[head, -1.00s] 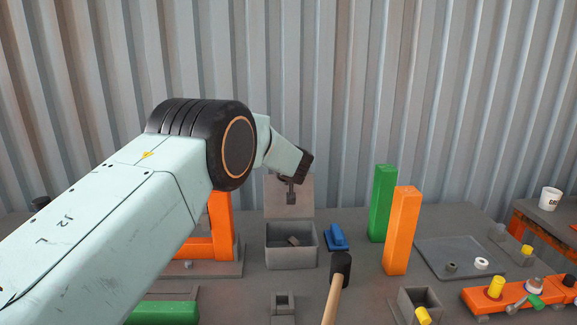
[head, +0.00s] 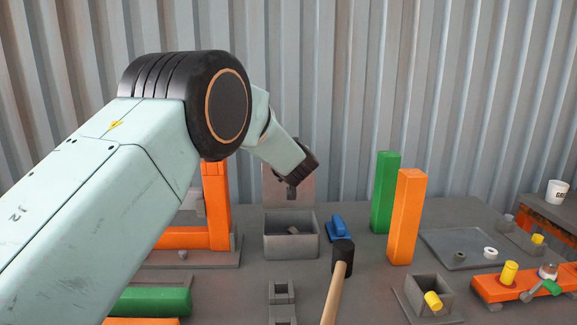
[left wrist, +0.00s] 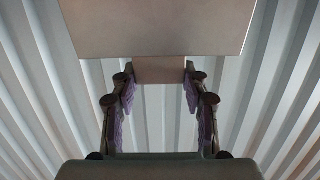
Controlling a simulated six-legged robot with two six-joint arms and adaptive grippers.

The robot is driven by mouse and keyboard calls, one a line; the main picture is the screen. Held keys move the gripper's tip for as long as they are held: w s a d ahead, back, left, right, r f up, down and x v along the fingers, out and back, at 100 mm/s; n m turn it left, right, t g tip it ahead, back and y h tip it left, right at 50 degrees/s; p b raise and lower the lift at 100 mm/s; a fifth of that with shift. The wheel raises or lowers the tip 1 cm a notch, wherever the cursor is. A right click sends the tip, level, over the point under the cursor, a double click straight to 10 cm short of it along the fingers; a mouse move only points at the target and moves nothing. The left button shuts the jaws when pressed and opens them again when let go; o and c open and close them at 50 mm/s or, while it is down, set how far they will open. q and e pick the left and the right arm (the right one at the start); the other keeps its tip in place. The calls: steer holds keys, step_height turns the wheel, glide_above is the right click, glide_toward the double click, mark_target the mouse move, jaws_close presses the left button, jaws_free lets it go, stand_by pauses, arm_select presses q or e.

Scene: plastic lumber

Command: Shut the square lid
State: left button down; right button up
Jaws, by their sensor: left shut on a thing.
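The square lid (head: 276,195) is a flat grey panel standing open and roughly upright at the back of a grey box (head: 290,250). My left gripper (head: 292,188) is at the lid's upper part, and its wrist hides part of the lid. In the left wrist view, the lid (left wrist: 155,28) fills the top, and its narrow tab (left wrist: 160,70) lies between the fingertips of my left gripper (left wrist: 160,76). The gripper is shut on this tab. The box is open on top, with a small grey piece (head: 293,230) inside. My right gripper is out of view.
A blue block (head: 337,231) and a black-headed mallet (head: 342,257) lie right of the box. Green (head: 385,192) and orange (head: 405,217) posts stand farther right. An orange frame (head: 217,215) is on the left. Above the box is free room.

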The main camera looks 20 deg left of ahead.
arm_select(q)
steer(key=s+d+t+y+b, duration=0.2)
steer(key=s+b, duration=0.4)
steer(key=b, duration=0.4)
steer(key=shift+d+f+t, duration=0.45)
steer(key=shift+t, duration=0.75)
steer(key=shift+b, duration=0.3)
